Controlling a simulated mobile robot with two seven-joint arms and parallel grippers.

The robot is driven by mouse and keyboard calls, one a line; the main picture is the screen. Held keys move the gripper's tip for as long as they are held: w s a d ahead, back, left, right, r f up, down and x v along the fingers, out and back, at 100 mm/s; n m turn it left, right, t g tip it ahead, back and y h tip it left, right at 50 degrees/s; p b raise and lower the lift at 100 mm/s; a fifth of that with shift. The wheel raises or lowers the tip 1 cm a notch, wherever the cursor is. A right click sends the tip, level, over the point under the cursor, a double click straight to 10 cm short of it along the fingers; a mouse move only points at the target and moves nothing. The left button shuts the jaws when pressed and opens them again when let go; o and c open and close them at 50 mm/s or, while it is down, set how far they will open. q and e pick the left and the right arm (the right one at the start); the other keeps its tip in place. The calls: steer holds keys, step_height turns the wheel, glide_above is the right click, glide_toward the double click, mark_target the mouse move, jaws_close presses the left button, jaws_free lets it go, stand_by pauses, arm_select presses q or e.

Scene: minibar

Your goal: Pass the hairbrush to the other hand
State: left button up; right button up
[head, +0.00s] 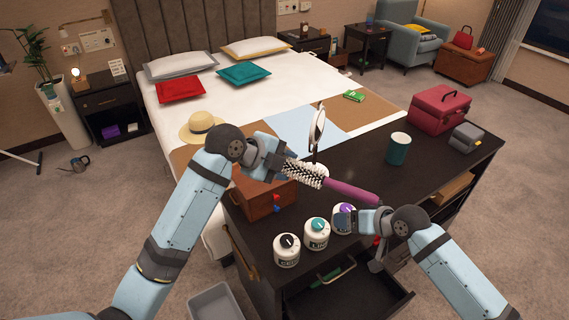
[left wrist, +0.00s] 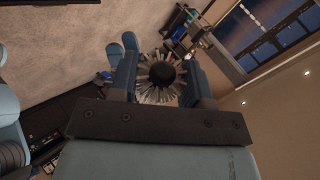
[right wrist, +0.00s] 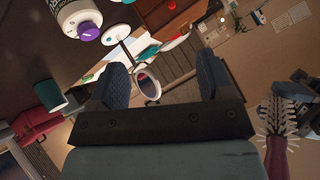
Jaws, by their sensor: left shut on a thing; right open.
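The hairbrush (head: 346,190) has a white and black bristled head and a purple handle. My left gripper (head: 287,165) is shut on the hairbrush at its bristle end and holds it above the dark cabinet top, the handle pointing right. The bristles show end-on between the fingers in the left wrist view (left wrist: 160,90). My right gripper (head: 354,220) is open and empty, below and left of the handle's end. In the right wrist view the hairbrush (right wrist: 277,135) is at the right edge, outside the fingers (right wrist: 160,85).
The dark cabinet (head: 375,175) carries several lidded jars, including one with a teal lid (head: 317,232), a brown box (head: 262,200), a round mirror (head: 317,128), a green cup (head: 398,149) and a red case (head: 440,110). An open drawer (head: 350,290) juts out at the front.

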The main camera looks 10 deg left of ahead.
arm_select(q)
steer(key=shift+d, duration=0.1)
arm_select(e)
steer(key=s+d+f+t+h, duration=0.1)
steer(key=s+d+f, duration=0.3)
steer(key=s, duration=0.5)
steer(key=s+d+f+m+t+h, duration=0.1)
steer(key=s+d+f+t+h, duration=0.1)
steer(key=s+d+f, duration=0.3)
steer(key=s+d+f+m+t+h, duration=0.1)
steer(key=s+d+f, duration=0.3)
steer(key=s, duration=0.9)
steer(key=shift+d+f+t+h, duration=0.2)
steer(key=shift+d+t+h, duration=0.5)
steer(key=shift+d+t, duration=0.25)
